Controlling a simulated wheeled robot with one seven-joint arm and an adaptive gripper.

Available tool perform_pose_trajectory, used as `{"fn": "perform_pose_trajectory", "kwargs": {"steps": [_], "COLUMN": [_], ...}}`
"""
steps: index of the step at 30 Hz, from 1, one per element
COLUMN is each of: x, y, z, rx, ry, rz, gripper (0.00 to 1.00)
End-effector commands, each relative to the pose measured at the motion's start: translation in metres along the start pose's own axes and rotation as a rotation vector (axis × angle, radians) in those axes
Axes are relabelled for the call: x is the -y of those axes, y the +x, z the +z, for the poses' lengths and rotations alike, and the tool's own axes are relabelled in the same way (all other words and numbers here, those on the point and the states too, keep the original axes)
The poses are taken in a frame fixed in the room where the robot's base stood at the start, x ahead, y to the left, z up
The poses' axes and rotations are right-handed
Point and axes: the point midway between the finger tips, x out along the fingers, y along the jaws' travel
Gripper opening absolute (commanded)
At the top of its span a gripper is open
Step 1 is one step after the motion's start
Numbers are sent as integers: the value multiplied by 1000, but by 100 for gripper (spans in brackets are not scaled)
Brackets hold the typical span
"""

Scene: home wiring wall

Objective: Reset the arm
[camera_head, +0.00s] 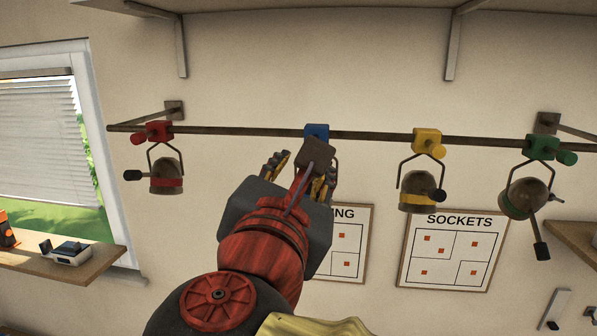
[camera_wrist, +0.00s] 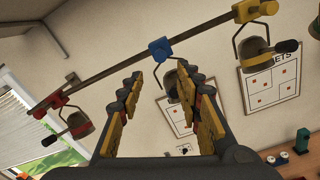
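My arm reaches up toward the wall, and my gripper (camera_head: 305,172) is just below the blue clamp (camera_head: 317,132) on the horizontal rail (camera_head: 375,136). In the wrist view my gripper (camera_wrist: 163,95) is open, its yellow-and-dark fingers wide apart. The blue clamp (camera_wrist: 159,49) shows beyond the fingertips, with a dark lamp (camera_wrist: 171,84) hanging under it, partly hidden by the right finger. I see nothing held between the fingers. In the head view my wrist and gripper hide most of this lamp.
Lamps hang from red (camera_head: 158,131), yellow (camera_head: 428,141) and green (camera_head: 543,147) clamps on the rail. Posters, including the SOCKETS sheet (camera_head: 452,249), are on the wall behind. A shelf (camera_head: 330,4) is above, a window (camera_head: 40,130) and sill (camera_head: 85,265) at left. Open air lies below the rail.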

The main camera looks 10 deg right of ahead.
Motion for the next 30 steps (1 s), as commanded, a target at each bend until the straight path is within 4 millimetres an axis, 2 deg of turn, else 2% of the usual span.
{"fn": "perform_pose_trajectory", "kwargs": {"steps": [5, 15, 20, 23, 28, 30], "x": [0, 0, -2, -4, 13, 32], "y": [-6, -7, -7, -8, -24, -33], "z": [0, 0, -2, -31, -122, -163], "rx": [0, 0, -10, -99, -360, -453], "ry": [1, 5, 101, 243, 538, 670], "rz": [1, 0, 10, 7, -93, -184], "gripper": [35, 35, 35, 35, 35, 35]}}
